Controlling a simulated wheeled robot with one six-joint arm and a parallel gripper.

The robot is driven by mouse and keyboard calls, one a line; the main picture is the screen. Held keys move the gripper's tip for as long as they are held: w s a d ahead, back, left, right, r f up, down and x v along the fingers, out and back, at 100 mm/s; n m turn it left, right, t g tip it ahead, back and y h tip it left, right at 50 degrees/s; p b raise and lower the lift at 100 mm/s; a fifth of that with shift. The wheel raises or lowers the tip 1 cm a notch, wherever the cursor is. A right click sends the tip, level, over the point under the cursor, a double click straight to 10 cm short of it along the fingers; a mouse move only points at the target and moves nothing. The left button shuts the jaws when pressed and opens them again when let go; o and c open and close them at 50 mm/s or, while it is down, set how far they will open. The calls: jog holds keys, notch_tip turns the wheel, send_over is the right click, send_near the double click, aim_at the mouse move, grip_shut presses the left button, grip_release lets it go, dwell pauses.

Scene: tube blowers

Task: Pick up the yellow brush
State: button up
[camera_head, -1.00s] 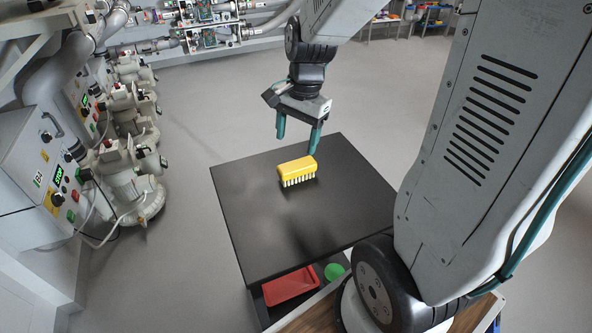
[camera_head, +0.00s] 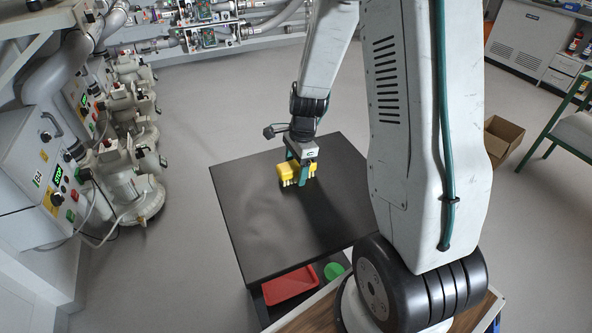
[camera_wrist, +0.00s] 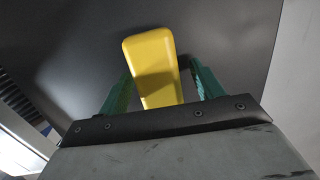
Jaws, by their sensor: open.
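The yellow brush (camera_head: 285,170) lies on the black tabletop (camera_head: 250,220) with its pale bristles down. In the wrist view the brush (camera_wrist: 152,62) shows its smooth yellow back, and its near end is hidden by my gripper's body. My gripper (camera_head: 296,172) is open and low over the brush, pointing down. In the wrist view its two green fingers (camera_wrist: 160,88) stand on either side of the brush, with a dark gap visible on the right side. I cannot tell whether the left finger touches it.
A red tray (camera_head: 290,286) and a green round container (camera_head: 334,271) sit on a shelf below the tabletop. Pump machinery (camera_head: 130,150) stands on the left. A cardboard box (camera_head: 502,140) lies on the floor at right. The rest of the tabletop is clear.

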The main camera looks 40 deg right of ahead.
jog(key=shift+f, duration=0.3)
jog(key=c, duration=1.1)
